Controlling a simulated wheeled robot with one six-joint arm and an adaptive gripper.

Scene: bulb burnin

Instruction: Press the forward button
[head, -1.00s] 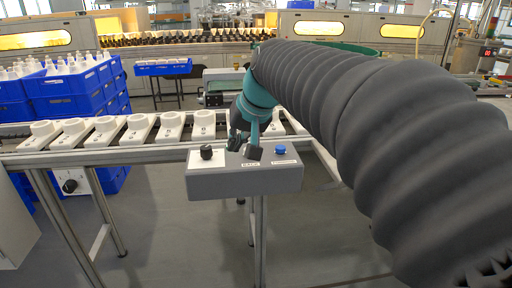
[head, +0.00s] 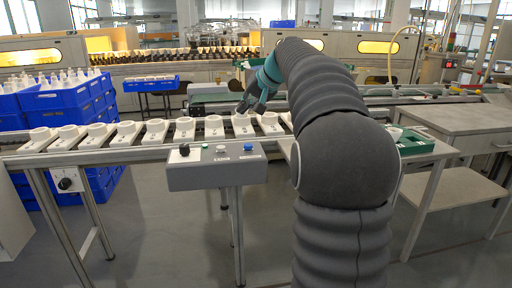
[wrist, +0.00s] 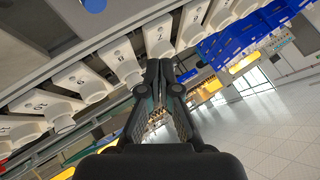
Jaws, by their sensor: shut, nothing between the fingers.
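The grey control box (head: 215,178) stands in front of the conveyor in the head view. Its sloped top has a black knob (head: 184,149), a small green button or lamp (head: 204,146), a pale button (head: 221,149) and a blue button (head: 248,147). The labels under the pale and blue buttons are too small to read surely. The blue button also shows at the top left of the wrist view (wrist: 95,5). My gripper (head: 243,108) is shut and empty, above and behind the box near the conveyor, apart from the buttons. Its closed fingers fill the wrist view's middle (wrist: 163,75).
A conveyor (head: 100,144) carries a row of white numbered holders behind the box. Blue crates (head: 65,98) of bulbs are stacked at the left. Floor in front of the box is clear.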

